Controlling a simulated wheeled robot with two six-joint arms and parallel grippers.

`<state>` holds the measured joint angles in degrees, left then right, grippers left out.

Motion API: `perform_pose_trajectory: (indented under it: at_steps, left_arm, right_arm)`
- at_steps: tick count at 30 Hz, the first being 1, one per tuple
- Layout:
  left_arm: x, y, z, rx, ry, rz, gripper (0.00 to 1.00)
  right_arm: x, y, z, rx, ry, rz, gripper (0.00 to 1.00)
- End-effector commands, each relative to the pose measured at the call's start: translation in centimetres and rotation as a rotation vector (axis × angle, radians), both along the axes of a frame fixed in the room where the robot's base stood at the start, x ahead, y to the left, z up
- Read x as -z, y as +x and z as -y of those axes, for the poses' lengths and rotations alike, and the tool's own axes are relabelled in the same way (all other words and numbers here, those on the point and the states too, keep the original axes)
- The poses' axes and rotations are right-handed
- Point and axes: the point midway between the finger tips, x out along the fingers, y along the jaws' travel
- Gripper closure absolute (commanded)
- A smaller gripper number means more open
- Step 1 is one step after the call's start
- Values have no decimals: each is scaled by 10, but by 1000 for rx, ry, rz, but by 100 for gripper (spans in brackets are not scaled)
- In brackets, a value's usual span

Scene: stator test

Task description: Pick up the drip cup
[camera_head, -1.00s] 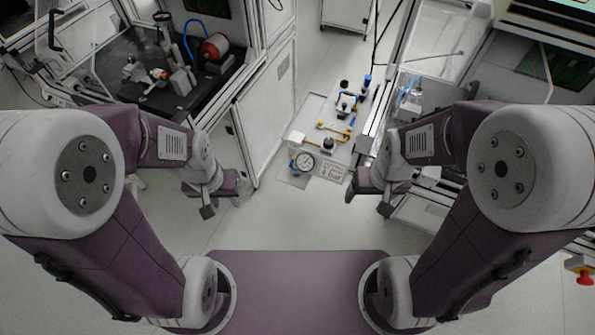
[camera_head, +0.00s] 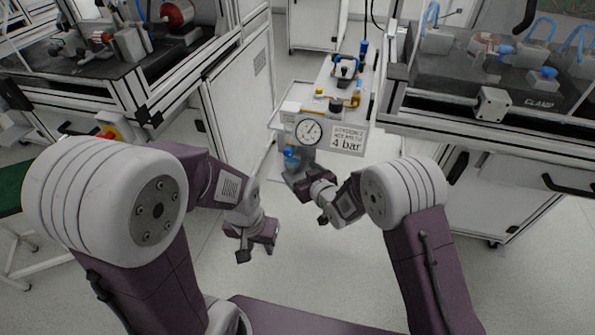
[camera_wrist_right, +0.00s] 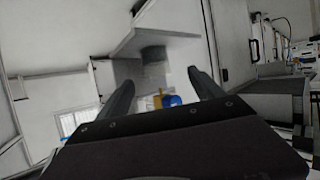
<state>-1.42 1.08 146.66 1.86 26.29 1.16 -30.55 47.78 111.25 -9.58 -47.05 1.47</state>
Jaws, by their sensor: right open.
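A small blue, cup-like part (camera_head: 291,155) shows below the round gauge at the front of the cart; I cannot tell for sure that it is the drip cup. In the right wrist view a blue part (camera_wrist_right: 172,101) with a yellow piece beside it shows beyond the gap between my fingers. My right gripper (camera_head: 312,196) is open and empty, just in front of and below the gauge, apart from the blue part. It also shows in the right wrist view (camera_wrist_right: 160,95). My left gripper (camera_head: 257,245) hangs lower left over the floor; its jaw opening is unclear.
The cart (camera_head: 350,108) carries a gauge (camera_head: 309,131), yellow fittings and a "4 bar" sign (camera_head: 347,140). A bench (camera_head: 480,120) with a clamp block stands right, another cabinet (camera_head: 235,90) left. The floor (camera_head: 310,250) before the cart is free.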

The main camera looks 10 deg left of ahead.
Motion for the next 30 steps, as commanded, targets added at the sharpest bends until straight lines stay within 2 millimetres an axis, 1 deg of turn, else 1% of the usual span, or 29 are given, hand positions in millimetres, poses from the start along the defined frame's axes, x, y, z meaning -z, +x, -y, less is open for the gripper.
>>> perform_pose_trajectory:
  at_steps: [2, 6, 9, 12, 14, 18, 23, 29, 30]
  left_arm:
    - [6, 0, 0, 0, 0, 0, 64]
    - [19, 0, 0, 0, 0, 0, 64]
    - [21, 0, 0, 0, 0, 0, 64]
    - [21, 0, 0, 0, 0, 0, 64]
    - [28, 0, 0, 0, 0, 0, 64]
    - [48, 0, 0, 0, 0, -1, 64]
    - [52, 0, 0, 0, 0, -1, 64]
    - [50, 0, 0, 0, 0, 0, 64]
    - [50, 0, 0, 0, 0, 0, 64]
  right_arm:
    - [5, 5, -3, 1, 0, 0, 23]
    - [15, 22, -16, 1, 0, 0, 23]
    - [16, 28, -20, 2, -2, -2, 23]
    - [16, 30, -21, 2, -2, -3, 23]
    - [21, 35, -23, 2, -2, -2, 23]
    - [32, 59, -33, 4, -1, 0, 23]
    - [34, 70, -43, 3, -2, -2, 23]
    - [33, 71, -44, 4, -3, -4, 23]
    - [33, 71, -44, 4, -3, -4, 26]
